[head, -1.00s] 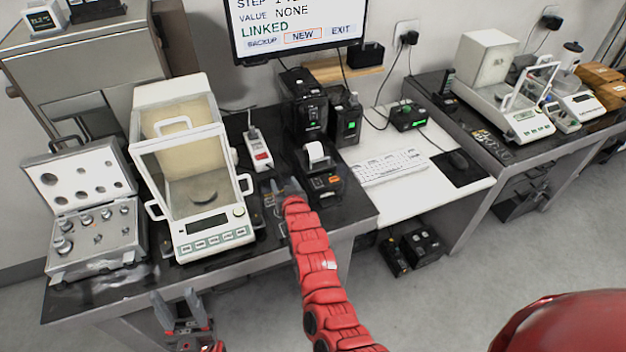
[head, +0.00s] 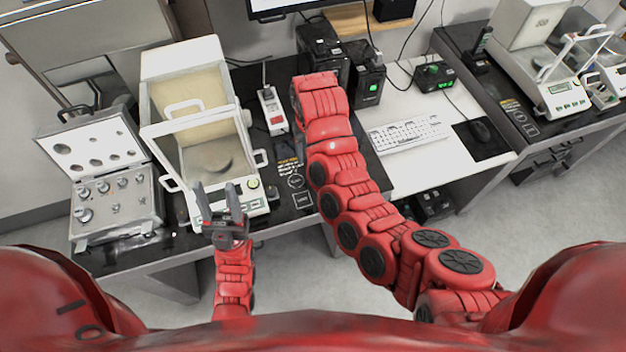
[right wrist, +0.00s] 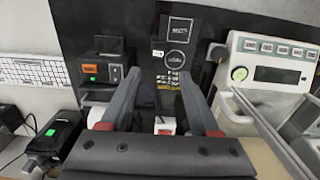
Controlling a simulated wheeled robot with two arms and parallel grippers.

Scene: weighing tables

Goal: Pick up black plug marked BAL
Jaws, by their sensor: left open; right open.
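A white power strip (head: 272,112) with a red switch lies on the black bench right of the balance. A dark plug (head: 267,95) appears to sit at its far end; no BAL marking is readable. In the right wrist view the strip's white and red end (right wrist: 165,125) shows low between the fingers. My right gripper (right wrist: 160,75) is open with nothing between its fingers, above the bench; in the head view my right arm hides it. My left gripper (head: 216,192) is open and empty in front of the balance.
The glass-doored balance (head: 225,208) and an open weight case (head: 115,235) stand left. Black boxes (head: 368,80) stand behind my right arm. The device with the orange display (right wrist: 90,68) is beside the right gripper. A keyboard (head: 405,135) lies on the white desk.

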